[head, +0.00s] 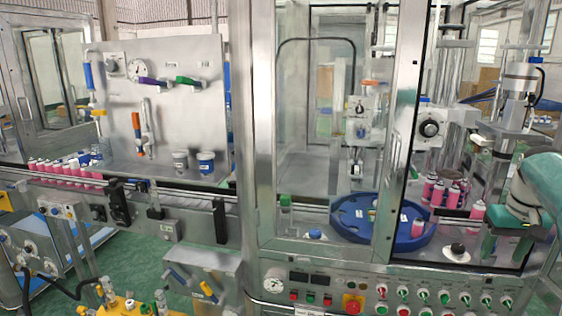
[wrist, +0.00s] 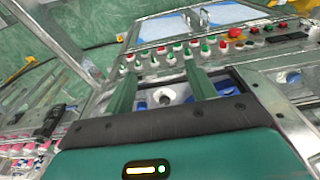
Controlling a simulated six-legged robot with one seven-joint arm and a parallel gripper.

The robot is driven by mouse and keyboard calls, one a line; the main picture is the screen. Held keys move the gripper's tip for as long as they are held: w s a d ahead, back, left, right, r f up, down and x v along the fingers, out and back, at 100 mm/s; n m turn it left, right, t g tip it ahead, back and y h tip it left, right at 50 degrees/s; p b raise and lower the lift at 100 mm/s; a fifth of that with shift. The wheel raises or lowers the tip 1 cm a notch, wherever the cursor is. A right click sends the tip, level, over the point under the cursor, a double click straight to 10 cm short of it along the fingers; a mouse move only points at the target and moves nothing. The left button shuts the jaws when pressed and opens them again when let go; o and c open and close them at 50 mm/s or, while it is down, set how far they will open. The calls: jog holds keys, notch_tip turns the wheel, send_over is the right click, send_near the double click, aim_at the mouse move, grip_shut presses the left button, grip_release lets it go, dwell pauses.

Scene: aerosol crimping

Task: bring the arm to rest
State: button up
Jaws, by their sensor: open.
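My gripper (wrist: 160,82) is open in the wrist view, with its two green fingers well apart and nothing held between them. A white round part (wrist: 163,96) shows beyond and between the fingers, apart from them. In the head view my green arm hangs at the far right edge, with my gripper (head: 506,238) low over the right end of the machine deck. Pink cans (head: 447,196) with white tops stand just left of the gripper.
A blue rotary table (head: 352,222) sits behind the glass door frame (head: 405,110). A white disc with a dark knob (head: 457,251) lies left of my gripper. A control panel (head: 400,297) with several buttons runs along the front. More pink cans (head: 70,174) line the left conveyor.

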jog(key=w+a+r+n+h, duration=0.1)
jog(key=a, duration=1.3)
jog(key=s+a+f+n+t, duration=0.1)
jog(key=s+a+f+t, duration=0.1)
jog(key=s+a, duration=0.5)
jog(key=s+a+f+n+t+y, duration=0.1)
jog(key=s+a+f, duration=0.4)
jog(key=a, duration=1.1)
jog(key=s+t, duration=0.1)
jog(key=s, duration=0.2)
jog(key=shift+s+a+n, duration=0.15)
jog(key=shift+a+n, duration=0.15)
